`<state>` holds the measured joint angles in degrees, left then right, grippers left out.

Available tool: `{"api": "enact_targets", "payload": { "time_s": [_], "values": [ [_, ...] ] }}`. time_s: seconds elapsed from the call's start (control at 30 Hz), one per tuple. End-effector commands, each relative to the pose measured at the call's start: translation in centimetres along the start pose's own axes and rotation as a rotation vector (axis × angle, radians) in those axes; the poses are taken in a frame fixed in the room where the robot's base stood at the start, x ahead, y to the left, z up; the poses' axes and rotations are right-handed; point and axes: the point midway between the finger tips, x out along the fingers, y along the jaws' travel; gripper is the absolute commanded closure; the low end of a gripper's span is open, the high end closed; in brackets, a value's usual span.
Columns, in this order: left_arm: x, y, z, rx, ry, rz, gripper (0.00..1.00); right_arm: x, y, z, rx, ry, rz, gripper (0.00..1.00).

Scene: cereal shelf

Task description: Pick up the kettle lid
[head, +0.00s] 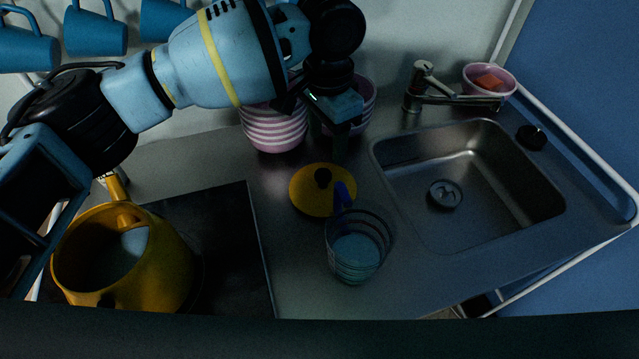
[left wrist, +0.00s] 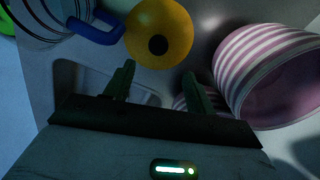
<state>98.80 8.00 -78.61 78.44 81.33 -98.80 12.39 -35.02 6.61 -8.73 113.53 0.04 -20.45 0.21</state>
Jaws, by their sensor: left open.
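The kettle lid (head: 308,200) is a yellow disc with a black knob, lying on the counter between the stove and the sink. In the left wrist view the lid (left wrist: 175,25) is just beyond the fingertips. My left gripper (head: 333,150) is open and empty, behind and above the lid, beside the striped bowls. In the left wrist view its two fingers (left wrist: 159,75) are spread apart, with nothing between them. The yellow kettle (head: 160,265) stands open at the front left on the dark stove top. My right gripper is not in view.
Striped pink bowls (head: 276,135) stand behind the lid, close to my left gripper. A glass cup (head: 355,262) with a blue handle is just in front of the lid. The sink (head: 500,190) and tap (head: 420,85) are to the right. Blue mugs (head: 95,32) hang at the upper left.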

Motion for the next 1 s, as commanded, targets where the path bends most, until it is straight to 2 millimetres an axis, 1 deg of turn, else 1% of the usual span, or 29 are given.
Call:
{"api": "enact_targets", "payload": {
  "time_s": [0.2, 0.37, 0.47, 0.63, 0.7, 0.8, 1.0],
  "values": [
    [2.2, 0.0, 0.1, -0.001, -0.002, 0.001, 0.45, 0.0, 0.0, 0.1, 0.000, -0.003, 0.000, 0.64],
    [2.5, 0.0, 0.1, -0.001, 0.000, 0.000, 0.45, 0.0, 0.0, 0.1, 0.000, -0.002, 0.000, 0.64],
    [3.1, 0.1, 0.4, -0.002, -0.003, -0.001, 0.45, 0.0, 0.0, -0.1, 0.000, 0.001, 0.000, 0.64],
    [5.4, 0.5, 1.1, 0.000, -0.003, -0.002, 0.45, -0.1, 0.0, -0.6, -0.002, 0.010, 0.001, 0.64],
    [6.4, 0.5, 1.1, -0.001, -0.002, 0.000, 0.45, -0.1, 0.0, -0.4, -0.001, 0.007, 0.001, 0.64],
    [7.3, 0.6, 1.1, -0.001, -0.002, 0.000, 0.45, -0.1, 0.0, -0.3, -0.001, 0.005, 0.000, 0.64],
    [7.6, 0.6, 1.1, -0.001, -0.001, 0.000, 0.45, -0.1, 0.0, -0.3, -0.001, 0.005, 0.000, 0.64]
  ]
}}
